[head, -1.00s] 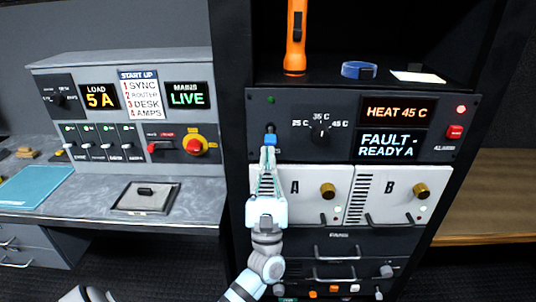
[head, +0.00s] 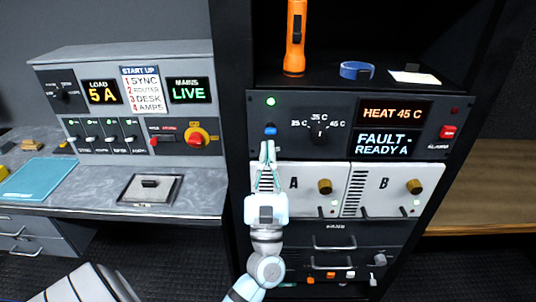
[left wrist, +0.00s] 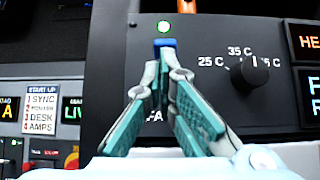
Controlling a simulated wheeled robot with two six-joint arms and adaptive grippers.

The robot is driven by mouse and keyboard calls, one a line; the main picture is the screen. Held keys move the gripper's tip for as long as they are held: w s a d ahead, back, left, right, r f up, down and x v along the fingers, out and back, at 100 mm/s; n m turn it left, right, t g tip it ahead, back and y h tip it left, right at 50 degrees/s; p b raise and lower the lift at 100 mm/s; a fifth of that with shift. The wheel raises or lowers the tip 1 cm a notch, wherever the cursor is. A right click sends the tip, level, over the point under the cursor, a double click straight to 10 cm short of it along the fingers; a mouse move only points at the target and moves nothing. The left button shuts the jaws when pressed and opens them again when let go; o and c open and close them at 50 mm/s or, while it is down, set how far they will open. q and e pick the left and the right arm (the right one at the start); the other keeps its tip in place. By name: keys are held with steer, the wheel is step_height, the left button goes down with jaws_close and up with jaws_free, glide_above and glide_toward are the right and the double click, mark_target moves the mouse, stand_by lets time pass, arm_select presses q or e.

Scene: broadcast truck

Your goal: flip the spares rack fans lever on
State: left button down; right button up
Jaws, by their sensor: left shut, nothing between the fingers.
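The fans lever, with a blue tip (head: 270,130), is on the dark rack panel, below a lit green lamp (head: 270,101). The blue tip points up in the head view. In the left wrist view the blue tip (left wrist: 165,43) sits just above my fingertips, with the lit lamp (left wrist: 163,27) above it. My left gripper (head: 267,147) is shut and empty, just below the lever tip. In the left wrist view its fingertips (left wrist: 160,68) meet in front of the panel and hide the lever's lower part and part of its label. Whether they touch the lever is unclear. My right gripper is not in view.
Right of the lever are a rotary knob (head: 319,132), the HEAT display (head: 395,111) and a red alarm button (head: 449,132). Units A and B with brass knobs (head: 325,186) are below. An orange flashlight (head: 295,40) stands on the shelf above. A grey console (head: 50,105) is at left.

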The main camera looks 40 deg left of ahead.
arm_select(q)
steer(key=v, duration=0.7)
steer(key=shift+s+f, duration=0.15)
steer(key=shift+s, duration=0.05)
steer(key=shift+d, duration=0.1)
